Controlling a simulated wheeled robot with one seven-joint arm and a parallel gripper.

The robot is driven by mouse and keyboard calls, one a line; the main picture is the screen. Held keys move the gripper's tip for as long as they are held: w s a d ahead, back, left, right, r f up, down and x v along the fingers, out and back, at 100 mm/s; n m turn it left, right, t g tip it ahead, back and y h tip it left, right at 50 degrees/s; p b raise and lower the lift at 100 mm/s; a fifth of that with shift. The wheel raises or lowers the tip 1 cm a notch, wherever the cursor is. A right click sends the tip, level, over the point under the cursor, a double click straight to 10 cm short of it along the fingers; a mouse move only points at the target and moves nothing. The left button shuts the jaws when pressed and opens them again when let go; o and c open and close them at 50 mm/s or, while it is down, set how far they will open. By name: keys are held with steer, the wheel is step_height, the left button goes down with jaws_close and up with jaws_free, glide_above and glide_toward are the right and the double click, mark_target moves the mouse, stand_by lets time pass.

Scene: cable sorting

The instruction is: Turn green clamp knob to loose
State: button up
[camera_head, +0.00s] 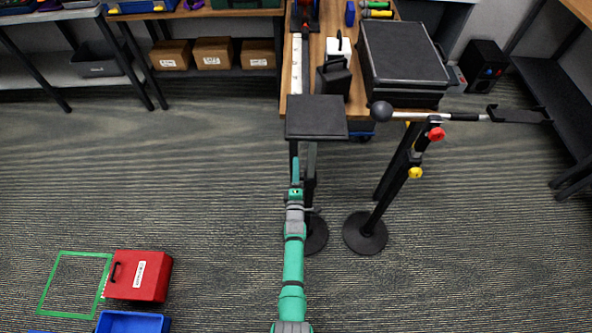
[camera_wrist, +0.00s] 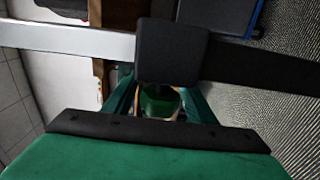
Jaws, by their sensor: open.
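A stand with a black top plate (camera_head: 316,118) stands ahead of my arm. My gripper (camera_head: 296,172) is at its post, below the plate. In the wrist view, a black clamp block (camera_wrist: 172,50) sits on the post, between a silver section (camera_wrist: 65,40) and a black section (camera_wrist: 265,65). A green rounded thing, seemingly the green clamp knob (camera_wrist: 158,104), shows between my open gripper's two green fingers (camera_wrist: 160,95). I cannot tell whether the fingers touch it. In the head view the green knob is hidden or too small to make out.
A second stand (camera_head: 392,190) with a red knob (camera_head: 436,134), a yellow knob (camera_head: 415,173) and a horizontal bar (camera_head: 465,117) is close on the right. A workbench (camera_head: 300,75) with a black case (camera_head: 403,55) is behind. The floor left of my arm is clear up to a red box (camera_head: 138,275).

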steer(key=shift+s, duration=0.15)
steer(key=c, duration=1)
steer(key=shift+c, duration=0.2)
steer(key=shift+g, duration=0.4)
steer(key=shift+s+f+g, duration=0.6)
steer(key=shift+s+g, duration=0.05)
steer(key=shift+g, duration=2.5)
steer(key=shift+s+f+g, duration=0.6)
steer(key=shift+s+g, duration=0.1)
steer(key=shift+g, duration=2.5)
steer(key=shift+s+f+g, duration=0.6)
steer(key=shift+s+g, duration=0.05)
steer(key=shift+g, duration=2.5)
steer(key=shift+s, duration=0.15)
